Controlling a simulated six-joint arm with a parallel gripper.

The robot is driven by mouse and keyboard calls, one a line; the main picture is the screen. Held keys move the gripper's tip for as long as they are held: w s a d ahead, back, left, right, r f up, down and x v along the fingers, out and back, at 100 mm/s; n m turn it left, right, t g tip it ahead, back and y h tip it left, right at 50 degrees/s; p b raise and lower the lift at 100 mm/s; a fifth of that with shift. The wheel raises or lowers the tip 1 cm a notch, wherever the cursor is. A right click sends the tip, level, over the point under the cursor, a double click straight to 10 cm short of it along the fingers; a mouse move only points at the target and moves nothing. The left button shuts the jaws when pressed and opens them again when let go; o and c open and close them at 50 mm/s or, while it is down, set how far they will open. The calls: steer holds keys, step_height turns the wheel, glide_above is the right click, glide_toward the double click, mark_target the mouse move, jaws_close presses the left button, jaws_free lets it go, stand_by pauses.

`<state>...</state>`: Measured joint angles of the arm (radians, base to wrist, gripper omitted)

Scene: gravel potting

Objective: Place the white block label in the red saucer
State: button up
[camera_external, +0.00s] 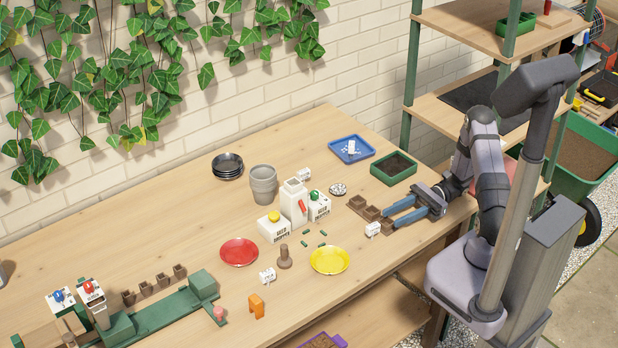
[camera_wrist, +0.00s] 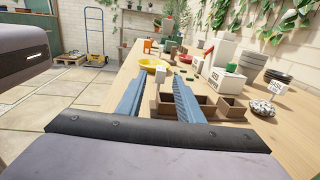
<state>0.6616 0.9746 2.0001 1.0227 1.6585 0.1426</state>
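A small white block label (camera_external: 373,229) with dark print stands on the table just beyond my fingertips. In the wrist view the white block (camera_wrist: 160,74) shows past and between the fingertips, apart from them. My gripper (camera_external: 388,219) has two blue fingers spread apart, with nothing held, low over the table's right part; its fingers also show in the wrist view (camera_wrist: 159,84). The red saucer (camera_external: 239,252) lies empty left of the middle of the table. Other white block labels stand by the yellow saucer (camera_external: 267,275), behind the white containers (camera_external: 305,174) and in the blue tray (camera_external: 350,146).
Brown pots (camera_external: 365,208) sit right beside my fingers. The yellow saucer (camera_external: 329,260), a brown stamp-like tool (camera_external: 285,259) and white containers (camera_external: 295,203) stand between my gripper and the red saucer. A green tray (camera_external: 393,168) is behind my gripper.

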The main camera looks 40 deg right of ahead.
steer(key=shift+o, duration=0.7)
steer(key=shift+s+d, duration=0.1)
steer(key=shift+d, duration=0.65)
